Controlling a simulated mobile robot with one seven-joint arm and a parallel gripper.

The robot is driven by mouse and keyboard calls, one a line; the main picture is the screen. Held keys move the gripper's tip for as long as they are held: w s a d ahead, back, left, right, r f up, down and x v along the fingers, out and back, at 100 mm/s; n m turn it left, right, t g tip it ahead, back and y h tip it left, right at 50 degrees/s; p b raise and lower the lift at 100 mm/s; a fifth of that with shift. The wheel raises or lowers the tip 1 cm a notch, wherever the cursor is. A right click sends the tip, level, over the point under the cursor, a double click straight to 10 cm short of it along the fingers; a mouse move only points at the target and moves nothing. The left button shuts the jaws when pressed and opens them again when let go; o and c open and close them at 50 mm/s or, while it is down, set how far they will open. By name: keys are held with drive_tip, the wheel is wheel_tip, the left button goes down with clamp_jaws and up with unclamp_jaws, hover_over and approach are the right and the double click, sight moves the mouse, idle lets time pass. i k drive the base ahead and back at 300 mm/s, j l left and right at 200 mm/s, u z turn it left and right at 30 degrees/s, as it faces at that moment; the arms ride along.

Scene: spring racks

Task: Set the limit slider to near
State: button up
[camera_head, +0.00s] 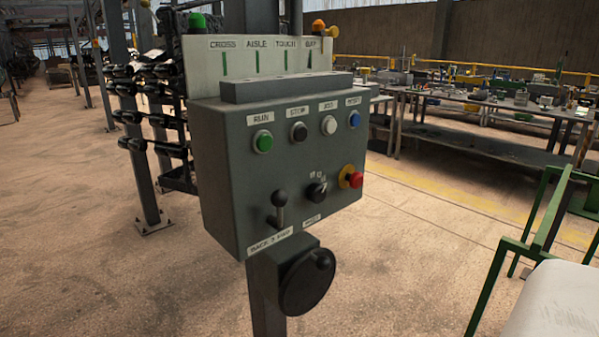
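The grey control box (285,175) stands on a post in the middle of the view. I cannot make out a part labelled as the limit slider. A dark raised bar (290,87) lies along the top of the box; I cannot tell whether a slider sits on it. The front carries green, black, white and blue buttons, a lever (280,207) with a ball top, a black rotary knob (316,191) and a red button (355,180) on a yellow base. My gripper is not in view.
A pale board (262,58) labelled CROSS, AISLE, TOUCH and BAY stands behind the box. A black handwheel (307,284) sticks out below it. A green-framed cart (545,260) stands at right, workbenches (490,115) behind.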

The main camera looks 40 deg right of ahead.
sight(333, 32)
drive_tip(key=z, duration=1.35)
